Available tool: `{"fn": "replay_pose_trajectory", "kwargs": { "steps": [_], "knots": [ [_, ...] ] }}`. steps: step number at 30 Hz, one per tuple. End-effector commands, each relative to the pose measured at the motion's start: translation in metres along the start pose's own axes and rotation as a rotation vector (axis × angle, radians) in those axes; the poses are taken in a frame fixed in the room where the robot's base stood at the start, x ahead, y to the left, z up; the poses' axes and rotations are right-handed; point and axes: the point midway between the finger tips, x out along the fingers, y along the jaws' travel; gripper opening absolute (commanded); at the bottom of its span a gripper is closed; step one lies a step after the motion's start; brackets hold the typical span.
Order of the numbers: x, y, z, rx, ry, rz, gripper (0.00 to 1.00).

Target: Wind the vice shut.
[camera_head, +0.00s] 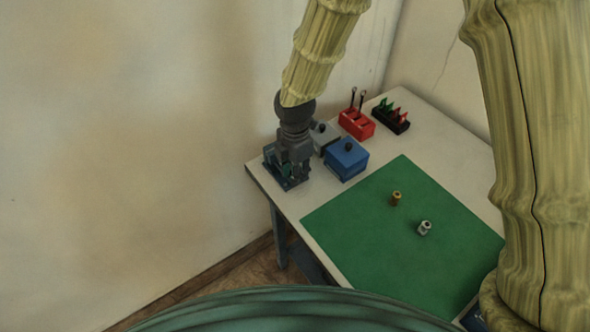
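The vice (287,181) is a small dark blue-grey device at the left corner of the table. It is mostly hidden behind my gripper, and its jaws and handle cannot be made out. My gripper (289,165) is dark grey and points down directly over the vice, with its fingers at or very near it. The fingers blend with the vice, so whether they are open, shut or touching it cannot be seen.
A blue box (346,160) and a grey box (322,136), each with a black knob, stand close right of my gripper. Behind are a red holder (357,124) and a black rack (391,117). A green mat (400,245) bears a brass piece (396,198) and a silver piece (424,228). A wall is close behind.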

Motion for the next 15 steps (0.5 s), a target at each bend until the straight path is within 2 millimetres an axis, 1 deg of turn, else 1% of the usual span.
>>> {"fn": "replay_pose_trajectory", "kwargs": {
  "steps": [2, 5, 6, 7, 15],
  "knots": [
    [-0.0001, -0.0001, 0.0000, 0.000, 0.000, 0.000, 0.27],
    [-0.0004, -0.0002, -0.0001, 0.000, 0.000, 0.000, 0.10],
    [-0.0006, -0.0003, -0.0001, 0.000, 0.000, 0.000, 0.03],
    [-0.0007, -0.0002, -0.0001, 0.000, 0.000, 0.000, 0.00],
    [-0.0013, -0.0003, -0.0005, 0.000, 0.002, 0.000, 0.00]
  ]
}}
